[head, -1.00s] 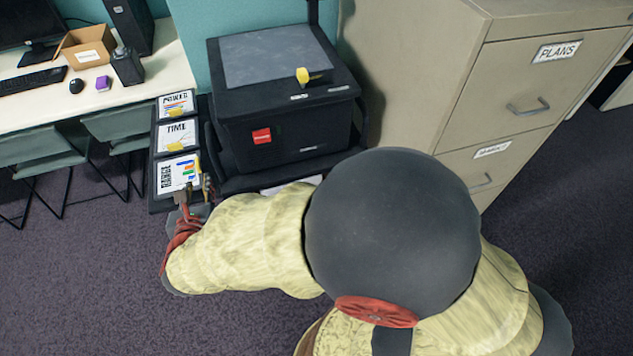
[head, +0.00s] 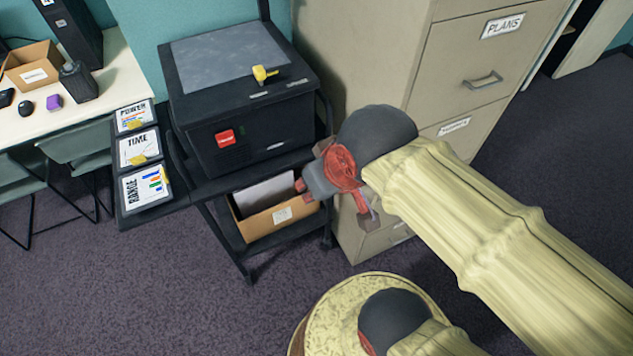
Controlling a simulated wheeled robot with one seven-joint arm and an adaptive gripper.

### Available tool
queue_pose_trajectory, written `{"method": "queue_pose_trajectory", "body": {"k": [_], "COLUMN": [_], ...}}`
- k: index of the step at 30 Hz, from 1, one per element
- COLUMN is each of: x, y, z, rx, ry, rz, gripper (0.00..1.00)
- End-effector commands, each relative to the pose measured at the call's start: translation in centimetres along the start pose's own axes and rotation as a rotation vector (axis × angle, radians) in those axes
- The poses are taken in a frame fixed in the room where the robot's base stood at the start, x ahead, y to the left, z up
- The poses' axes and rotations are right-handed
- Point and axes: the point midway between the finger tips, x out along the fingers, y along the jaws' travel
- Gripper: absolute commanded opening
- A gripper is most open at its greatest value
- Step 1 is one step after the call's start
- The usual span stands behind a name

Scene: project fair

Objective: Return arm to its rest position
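My arm reaches in from the lower right, its pale padded links ending in a dark joint with a red disc in front of the cabinet. Parts of my gripper (head: 368,209) seem to show just below that joint, as a red piece with a grey tip. The joint hides most of it, so I cannot tell whether its fingers are open or shut. I see nothing held there. The arm end is to the right of the black cart and apart from the three cards on its side shelf.
The black machine (head: 215,150) with a yellow knob (head: 263,75) stands on the cart. POWER (head: 134,115), TIME (head: 138,149) and RANGE (head: 146,186) cards lie left of it. A cardboard box (head: 262,222) sits below. The filing cabinet (head: 440,80) is close behind my arm. Carpet is clear at lower left.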

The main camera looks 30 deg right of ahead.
Motion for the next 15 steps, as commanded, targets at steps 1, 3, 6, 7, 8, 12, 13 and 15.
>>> {"method": "queue_pose_trajectory", "body": {"k": [1, 3, 6, 7, 8, 12, 13, 15], "x": [-0.2, -0.2, -0.2, -0.2, -0.2, -0.7, -1.0, -1.8], "y": [-0.1, -0.2, -0.2, -0.2, -0.2, -0.2, -0.2, -0.2], "z": [0.1, 0.1, 0.1, 0.1, 0.1, -0.2, -0.3, -0.8], "rx": [0.024, 0.037, 0.035, 0.035, 0.034, 0.032, 0.032, 0.032], "ry": [0.007, 0.009, 0.008, 0.008, 0.008, 0.008, 0.008, 0.008], "rz": [-0.008, -0.014, -0.014, -0.014, -0.014, -0.014, -0.014, -0.013], "gripper": [0.25, 0.25, 0.25, 0.25, 0.25, 0.25, 0.25, 0.25]}}
